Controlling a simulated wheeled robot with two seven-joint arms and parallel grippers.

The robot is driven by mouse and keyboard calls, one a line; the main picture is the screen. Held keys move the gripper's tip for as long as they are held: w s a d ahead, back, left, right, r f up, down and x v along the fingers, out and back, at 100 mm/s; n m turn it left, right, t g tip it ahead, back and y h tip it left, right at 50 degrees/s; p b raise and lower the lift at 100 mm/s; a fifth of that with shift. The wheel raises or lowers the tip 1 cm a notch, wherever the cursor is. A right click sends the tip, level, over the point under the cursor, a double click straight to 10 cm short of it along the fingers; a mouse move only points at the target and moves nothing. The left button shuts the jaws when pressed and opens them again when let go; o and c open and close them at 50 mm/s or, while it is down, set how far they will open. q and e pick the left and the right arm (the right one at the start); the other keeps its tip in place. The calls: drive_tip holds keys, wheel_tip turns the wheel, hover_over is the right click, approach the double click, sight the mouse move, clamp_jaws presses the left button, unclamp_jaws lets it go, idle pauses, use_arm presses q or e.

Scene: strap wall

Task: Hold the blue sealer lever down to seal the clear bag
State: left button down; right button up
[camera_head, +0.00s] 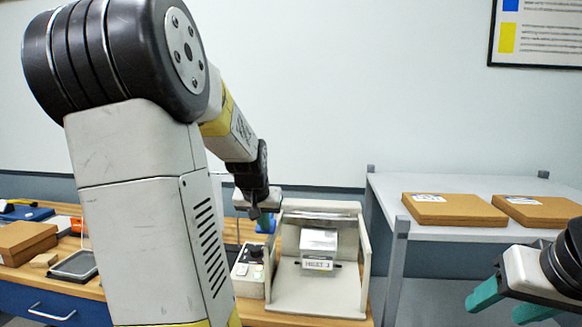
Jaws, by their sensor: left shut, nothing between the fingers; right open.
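The sealer (362,272) is a pale open-fronted unit on the bench, with a clear cover or film across its top. A small white labelled packet (318,243) sits inside it; I cannot make out the clear bag's edges. A small blue part (266,223), probably the sealer lever, shows at the sealer's left side, partly hidden. My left gripper (255,212) is shut and empty just above and beside this blue part; I cannot tell whether they touch. My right gripper (500,303), with teal fingers, is open and empty at the lower right, away from the sealer.
A grey shelf (390,190) with two brown boxes (455,209) is on the right. A brown box (25,240) and a dark tray (75,265) lie on the bench's left.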

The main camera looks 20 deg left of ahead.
use_arm(q)
drive_tip(key=shift+s+f, duration=0.1)
drive_tip(key=shift+f, duration=0.25)
drive_tip(key=shift+s+f, duration=0.1)
drive_tip(key=shift+f, duration=0.1)
idle(2.1)
